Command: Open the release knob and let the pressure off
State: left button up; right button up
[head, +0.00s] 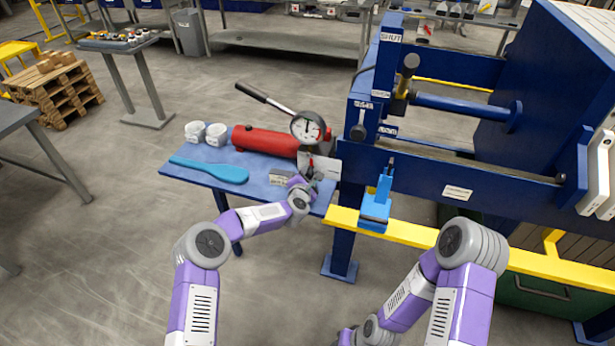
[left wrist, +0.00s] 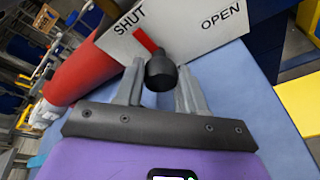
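The release knob (left wrist: 161,72) is black, with a red pointer directed up-left toward SHUT on its white plate (left wrist: 195,30); OPEN is printed at the right. In the head view the plate (head: 326,166) stands at the right end of the red pump (head: 265,141). My left gripper (left wrist: 160,88) has its two fingers apart, one on each side of the knob, with small gaps visible. In the head view my left gripper (head: 309,184) is just in front of the plate and partly hides the knob. A round pressure gauge (head: 308,127) sits above the pump.
The blue side table (head: 205,180) also carries two white jars (head: 216,134) and a light blue paddle (head: 210,170). The pump's lever (head: 263,97) juts up-left. The blue press frame (head: 450,185) and a yellow rail (head: 420,234) stand to the right.

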pick_arm(q)
jog(key=c, duration=0.4)
jog(key=m+b, duration=0.1)
jog(key=m+y+b, duration=0.1)
jog(key=b, duration=0.1)
jog(key=shift+s+d+f+m+t, duration=0.1)
jog(key=shift+d+f+m+t, duration=0.1)
jog(key=shift+m+t, duration=0.15)
jog(key=shift+m+t+y+b, duration=0.3)
jog(key=shift+m+t+b, duration=0.15)
jog(key=shift+m+b, duration=0.85)
jog(key=o, duration=1.1)
jog(key=shift+c, duration=0.2)
